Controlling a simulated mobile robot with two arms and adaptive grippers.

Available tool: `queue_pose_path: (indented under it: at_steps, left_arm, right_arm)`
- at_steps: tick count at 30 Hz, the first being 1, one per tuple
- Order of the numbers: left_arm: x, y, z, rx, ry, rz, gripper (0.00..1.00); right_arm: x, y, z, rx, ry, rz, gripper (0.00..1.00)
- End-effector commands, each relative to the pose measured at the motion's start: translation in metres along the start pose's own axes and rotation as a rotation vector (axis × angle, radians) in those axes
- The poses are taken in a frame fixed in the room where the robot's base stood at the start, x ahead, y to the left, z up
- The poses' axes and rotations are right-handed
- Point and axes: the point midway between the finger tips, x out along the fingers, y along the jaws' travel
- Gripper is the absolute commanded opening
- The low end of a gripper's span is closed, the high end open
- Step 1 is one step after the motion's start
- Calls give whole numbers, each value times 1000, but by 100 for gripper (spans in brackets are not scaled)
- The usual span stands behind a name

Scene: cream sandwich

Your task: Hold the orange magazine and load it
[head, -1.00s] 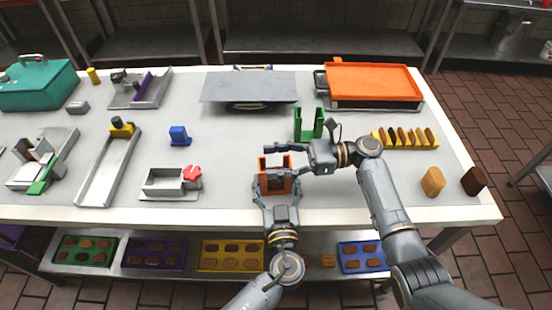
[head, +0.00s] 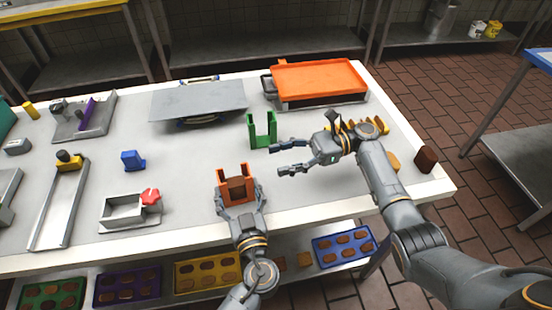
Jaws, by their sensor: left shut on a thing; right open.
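The orange magazine (head: 222,183) stands upright near the table's front edge. It is a U-shaped holder with two tall side walls. A brown cookie-like piece (head: 236,187) sits between its walls. My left gripper (head: 238,203) is shut on the magazine from the front, a finger on each side. My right gripper (head: 276,160) is open and empty, with its fingers pointing left, right of and behind the magazine. A yellow rack with several tan pieces (head: 350,126) is partly hidden behind my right wrist.
A green U-shaped holder (head: 262,131) stands behind the magazine. A dark brown block (head: 426,159) and a tan block (head: 392,161) are at the right. A steel box with a red knob (head: 130,211) and a blue block (head: 132,160) stand left. An orange tray (head: 318,78) is at the back.

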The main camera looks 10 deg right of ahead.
Motion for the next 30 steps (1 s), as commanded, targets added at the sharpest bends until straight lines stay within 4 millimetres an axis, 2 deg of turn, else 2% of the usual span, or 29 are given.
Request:
queue_pose_path:
  at_steps: [4,5,8,9,22,26,30]
  left_arm:
    - [0,0,0,0,0,0,38]
    - [0,0,0,0,0,0,77]
    - [0,0,0,0,0,0,97]
    - [0,0,0,0,0,0,100]
    - [-5,0,0,0,-1,1,100]
    - [-24,0,1,1,-2,1,100]
    - [-54,0,2,0,-4,1,100]
  right_arm:
    - [0,0,0,0,0,0,58]
    - [0,0,0,0,0,0,58]
    - [0,0,0,0,0,0,58]
    - [0,0,0,0,1,0,58]
    - [0,0,0,0,1,0,58]
    - [0,0,0,0,1,0,58]
    - [0,0,0,0,1,0,58]
